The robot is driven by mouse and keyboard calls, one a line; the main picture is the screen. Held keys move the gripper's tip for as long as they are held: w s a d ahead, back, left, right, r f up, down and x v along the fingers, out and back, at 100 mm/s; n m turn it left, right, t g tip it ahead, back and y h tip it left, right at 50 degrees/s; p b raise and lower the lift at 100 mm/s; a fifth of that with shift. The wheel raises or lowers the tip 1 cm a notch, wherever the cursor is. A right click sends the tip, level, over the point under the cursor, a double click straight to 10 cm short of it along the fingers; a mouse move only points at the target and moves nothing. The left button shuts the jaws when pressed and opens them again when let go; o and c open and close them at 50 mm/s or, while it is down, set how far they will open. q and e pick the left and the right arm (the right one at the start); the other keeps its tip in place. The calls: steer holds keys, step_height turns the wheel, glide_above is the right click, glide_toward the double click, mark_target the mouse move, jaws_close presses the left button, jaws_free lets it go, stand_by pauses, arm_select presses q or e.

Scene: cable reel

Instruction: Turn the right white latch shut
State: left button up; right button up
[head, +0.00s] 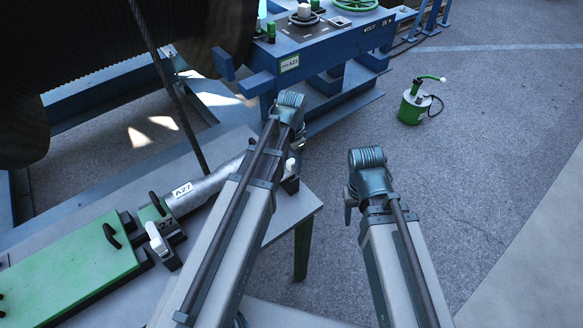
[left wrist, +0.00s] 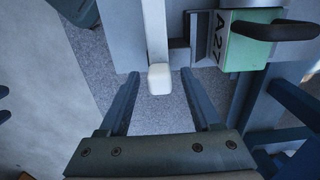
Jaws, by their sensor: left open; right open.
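The right white latch (head: 290,166) stands on a dark mount at the right end of the table, partly hidden behind my left arm in the head view. In the left wrist view a white latch lever (left wrist: 160,78) points down the picture. Its blunt end lies between the fingertips of my open left gripper (left wrist: 160,88), with a gap to each finger. The left gripper is hidden behind its arm in the head view. The left white latch (head: 156,238) stands beside a green block with a black handle. My right arm reaches over bare floor; its gripper does not show.
A silver pipe labelled A27 (head: 205,186) runs along the grey table (head: 290,212). The label and a green block (left wrist: 245,52) with a black handle show beside the lever. A blue workbench (head: 330,50) stands behind. A green canister (head: 413,108) is on the floor at right.

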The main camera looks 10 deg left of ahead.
arm_select(q)
jaws_close()
stand_by(0.4)
stand_by(1.1)
